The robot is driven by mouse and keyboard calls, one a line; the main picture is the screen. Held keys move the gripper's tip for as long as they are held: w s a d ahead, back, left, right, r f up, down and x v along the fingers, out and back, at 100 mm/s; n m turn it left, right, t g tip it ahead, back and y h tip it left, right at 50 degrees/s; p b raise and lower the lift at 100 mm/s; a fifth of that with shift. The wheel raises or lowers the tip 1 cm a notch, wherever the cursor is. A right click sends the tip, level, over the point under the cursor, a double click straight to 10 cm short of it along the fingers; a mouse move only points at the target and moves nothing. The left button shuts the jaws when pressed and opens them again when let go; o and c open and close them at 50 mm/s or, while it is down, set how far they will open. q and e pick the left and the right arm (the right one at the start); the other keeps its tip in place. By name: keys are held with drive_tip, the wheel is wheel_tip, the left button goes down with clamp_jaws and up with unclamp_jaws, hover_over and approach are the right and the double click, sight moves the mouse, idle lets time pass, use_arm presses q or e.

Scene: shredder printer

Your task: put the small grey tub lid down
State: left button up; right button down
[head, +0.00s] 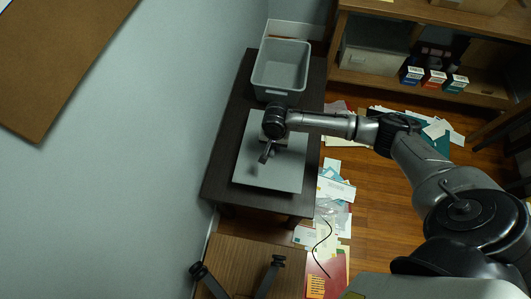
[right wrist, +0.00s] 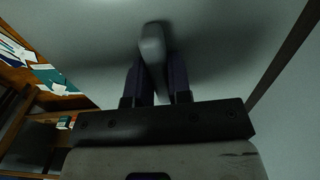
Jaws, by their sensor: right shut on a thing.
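The grey tub lid (head: 262,174) is a flat, pale grey panel over the dark table. I cannot tell whether it rests on the tabletop or hangs just above it. My right gripper (head: 267,151) is above the middle of the lid, shut on its handle. In the right wrist view the rounded grey handle (right wrist: 153,45) sits between the fingers of the gripper (right wrist: 158,82), and the lid's surface (right wrist: 220,45) fills most of the background. The open grey tub (head: 280,66) stands at the table's far end, beyond the lid. My left gripper is not in view.
The dark table (head: 217,178) runs along the pale wall (head: 180,90). Scattered papers (head: 335,188) and a black cable (head: 322,250) lie on the wooden floor to its right. A wooden shelf (head: 440,15) with boxes is at the back right. A wooden surface (head: 240,255) is in front.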

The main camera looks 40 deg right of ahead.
drive_tip(key=shift+w+a+f+b, duration=0.3)
drive_tip(key=shift+w+a+f, duration=0.2)
drive_tip(key=shift+a, duration=0.15)
drive_tip(key=shift+w+a+f+b, duration=0.35)
drive_tip(key=shift+a+f, duration=0.15)
drive_tip(key=shift+a, duration=0.15)
wheel_tip(320, 180, down, 4)
drive_tip(key=shift+b, duration=1.25)
drive_tip(key=shift+r, duration=0.1)
drive_tip(key=c, duration=1.1)
unclamp_jaws()
drive_tip(key=shift+o, duration=0.2)
